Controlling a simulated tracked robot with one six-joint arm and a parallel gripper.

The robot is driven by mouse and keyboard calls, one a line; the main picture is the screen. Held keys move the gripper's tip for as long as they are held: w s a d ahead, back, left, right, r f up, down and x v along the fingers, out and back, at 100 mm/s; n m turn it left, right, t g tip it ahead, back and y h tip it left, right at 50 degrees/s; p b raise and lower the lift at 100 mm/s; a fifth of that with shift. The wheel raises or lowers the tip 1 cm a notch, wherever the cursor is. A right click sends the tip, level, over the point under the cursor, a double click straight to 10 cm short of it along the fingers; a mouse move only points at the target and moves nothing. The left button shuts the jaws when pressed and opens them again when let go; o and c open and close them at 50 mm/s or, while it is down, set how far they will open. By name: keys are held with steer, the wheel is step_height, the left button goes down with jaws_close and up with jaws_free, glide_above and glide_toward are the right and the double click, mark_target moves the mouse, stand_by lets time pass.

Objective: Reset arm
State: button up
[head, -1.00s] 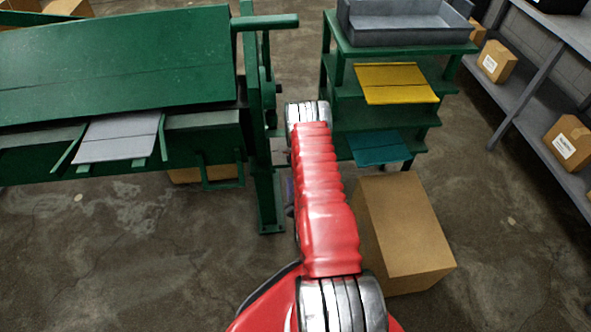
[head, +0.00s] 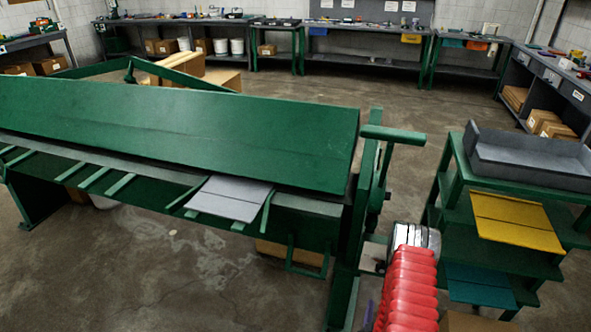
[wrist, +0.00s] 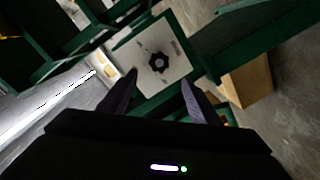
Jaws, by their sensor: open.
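In the wrist view my gripper (wrist: 158,92) is open, its two dark fingers spread apart with nothing held between them. Past the fingers shows a pale square plate (wrist: 150,52) with a dark star-shaped knob on it, among green frame parts. In the head view my red arm reaches forward at the lower right, and my gripper is hidden there.
A long green sheet-bending machine (head: 180,128) with a grey sheet (head: 230,198) on its front supports fills the left. A green shelf stand (head: 455,190) at right carries a grey tray (head: 530,160), a yellow sheet (head: 516,221) and a teal sheet (head: 480,287). Open floor (head: 330,82) lies beyond.

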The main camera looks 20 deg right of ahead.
steer(key=s+a+f+m+g+y, duration=0.2)
steer(key=s+a+f+g+y, duration=0.15)
steer(key=f, duration=0.25)
steer(key=s+a+f+m+g+y, duration=0.2)
steer(key=s+f+g+y, duration=0.1)
steer(key=f+g, duration=0.3)
steer(key=s+a+r+y, duration=0.1)
steer(key=a+r, duration=0.6)
steer(key=r, duration=1.2)
steer(key=s+a+r+t+y, duration=0.1)
steer(key=s+a+r, duration=0.2)
steer(key=a+r, duration=0.5)
steer(key=s+a+r+n+y, duration=0.1)
steer(key=a+r, duration=0.7)
steer(key=r, duration=2.4)
steer(key=shift+s+a, duration=0.25)
steer(key=shift+s, duration=0.3)
